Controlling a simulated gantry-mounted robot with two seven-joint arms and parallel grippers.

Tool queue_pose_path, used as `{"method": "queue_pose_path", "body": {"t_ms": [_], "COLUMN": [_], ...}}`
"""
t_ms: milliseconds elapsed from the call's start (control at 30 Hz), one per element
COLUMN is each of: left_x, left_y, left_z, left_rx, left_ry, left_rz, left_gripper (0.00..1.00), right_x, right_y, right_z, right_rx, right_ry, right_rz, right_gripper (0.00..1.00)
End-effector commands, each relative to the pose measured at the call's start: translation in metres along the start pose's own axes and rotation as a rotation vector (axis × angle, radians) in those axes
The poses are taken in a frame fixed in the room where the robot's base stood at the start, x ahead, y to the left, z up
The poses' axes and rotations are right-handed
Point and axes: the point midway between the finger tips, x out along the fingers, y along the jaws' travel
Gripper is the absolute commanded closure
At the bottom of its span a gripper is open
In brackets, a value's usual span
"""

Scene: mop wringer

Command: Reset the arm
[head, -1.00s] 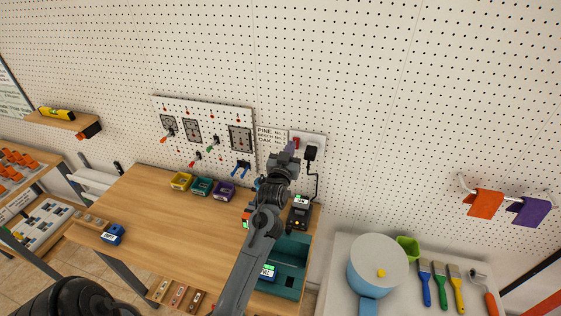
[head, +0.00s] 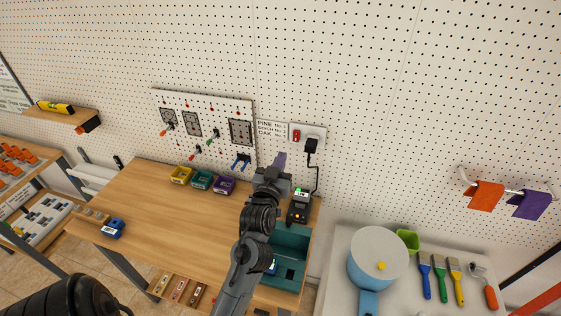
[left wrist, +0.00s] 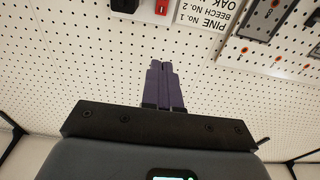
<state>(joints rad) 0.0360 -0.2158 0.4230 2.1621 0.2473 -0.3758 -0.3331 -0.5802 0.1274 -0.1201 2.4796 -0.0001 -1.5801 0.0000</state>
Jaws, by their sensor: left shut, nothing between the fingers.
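My left gripper (head: 281,160) is in front of the pegboard wall, above the back right of the wooden workbench (head: 165,215). Its purple fingers are together with nothing between them. They also show shut in the left wrist view (left wrist: 163,85), pointing toward the pegboard. The red switch (head: 296,135) on the white wall plate is up and to the right of the fingertips, apart from them. My right gripper is not in view.
A black plug (head: 311,146) with a cord hangs beside the switch. A black device with a lit green display (head: 301,192) and a teal tray (head: 290,241) lie right of my arm. Yellow (head: 181,175), teal (head: 202,180) and purple (head: 223,186) bins stand at the bench's back.

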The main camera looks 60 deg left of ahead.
Motion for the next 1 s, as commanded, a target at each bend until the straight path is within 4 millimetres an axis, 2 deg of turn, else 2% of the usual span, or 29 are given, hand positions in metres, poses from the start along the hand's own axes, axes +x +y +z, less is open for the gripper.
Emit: {"method": "queue_pose_path", "body": {"t_ms": [333,467,567,667,767,900,1000], "left_x": [-0.001,-0.009,-0.025,-0.055,-0.106,-0.192,-0.255], "left_y": [-0.001,-0.007,-0.002,0.021,0.057,0.091,0.1], "left_z": [0.004,0.024,0.045,0.067,0.105,0.155,0.178], "left_rx": [0.006,0.05,0.121,0.216,0.297,0.377,0.43], "left_ry": [-0.007,-0.039,-0.067,-0.115,-0.268,-0.544,-0.746], "left_rz": [0.0,0.009,0.056,0.18,0.369,0.597,0.716], "left_gripper": [1.0,1.0,1.0,1.0,1.0,1.0,1.0], "right_x": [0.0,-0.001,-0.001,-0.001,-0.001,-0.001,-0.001], "right_y": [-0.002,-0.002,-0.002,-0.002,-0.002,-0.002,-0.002], "right_z": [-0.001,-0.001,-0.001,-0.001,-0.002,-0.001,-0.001], "right_rx": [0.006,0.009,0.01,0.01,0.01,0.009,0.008], "right_ry": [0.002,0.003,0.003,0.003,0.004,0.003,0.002], "right_rz": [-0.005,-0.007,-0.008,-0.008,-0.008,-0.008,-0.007], "right_gripper": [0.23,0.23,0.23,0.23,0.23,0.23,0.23]}}
